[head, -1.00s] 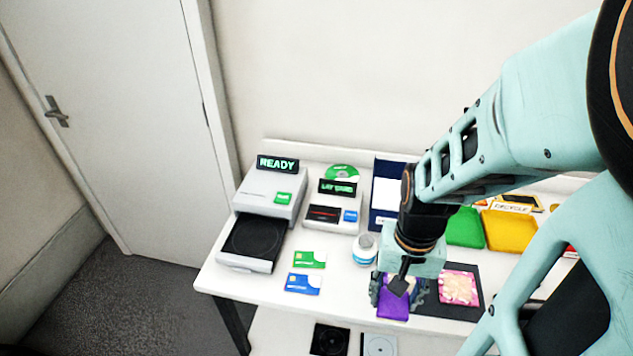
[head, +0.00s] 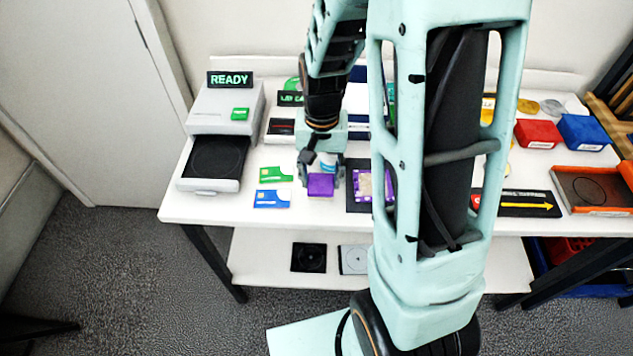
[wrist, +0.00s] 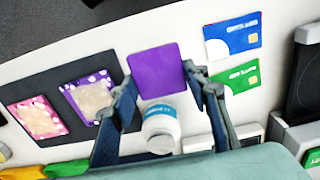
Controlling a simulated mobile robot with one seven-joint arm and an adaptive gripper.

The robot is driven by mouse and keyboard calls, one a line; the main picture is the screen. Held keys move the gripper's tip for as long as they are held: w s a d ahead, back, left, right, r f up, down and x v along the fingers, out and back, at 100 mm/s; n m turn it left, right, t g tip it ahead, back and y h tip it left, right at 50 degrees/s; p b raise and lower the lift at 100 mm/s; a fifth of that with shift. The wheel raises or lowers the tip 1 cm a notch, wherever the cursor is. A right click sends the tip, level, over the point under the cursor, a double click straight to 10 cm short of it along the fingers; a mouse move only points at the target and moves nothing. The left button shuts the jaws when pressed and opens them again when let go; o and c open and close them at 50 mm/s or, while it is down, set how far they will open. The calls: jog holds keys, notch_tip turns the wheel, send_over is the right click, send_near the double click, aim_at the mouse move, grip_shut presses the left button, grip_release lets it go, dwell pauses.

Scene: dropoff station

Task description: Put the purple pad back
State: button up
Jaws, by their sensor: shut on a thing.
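My gripper (head: 320,178) is shut on the purple pad (head: 320,186). In the wrist view the purple pad (wrist: 158,68) is a plain square between the two fingertips. The dark mat (wrist: 62,82) lies beside it and carries a purple patterned square with a beige middle (wrist: 91,96) and a pink patterned one (wrist: 38,118). In the head view the pad is just left of the mat (head: 357,204), over bare white table. Its height above the table is hard to tell. My arm hides much of the mat in the head view.
A white bottle (wrist: 160,130) stands close to the pad. Green (head: 276,174) and blue (head: 272,198) gift cards lie left of my gripper. A disc machine (head: 222,108) marked READY has its tray (head: 214,166) out. Red (head: 538,134) and blue (head: 583,132) boxes are at right.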

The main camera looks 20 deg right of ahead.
aim_at(319, 178)
jog(key=shift+w+a+f+b, duration=0.1)
jog(key=shift+w+f+b, duration=0.1)
jog(key=shift+f+b, duration=0.65)
jog(key=shift+w+a+f+b, duration=0.15)
jog(key=shift+f+b, duration=0.4)
jog(key=shift+f, duration=0.6)
jog(key=shift+d+f, duration=0.1)
jog(key=shift+f, duration=0.15)
jog(key=o, duration=1.2)
notch_tip(319, 178, up, 13)
jog(key=shift+f+p, duration=0.2)
jog(key=shift+p, duration=0.15)
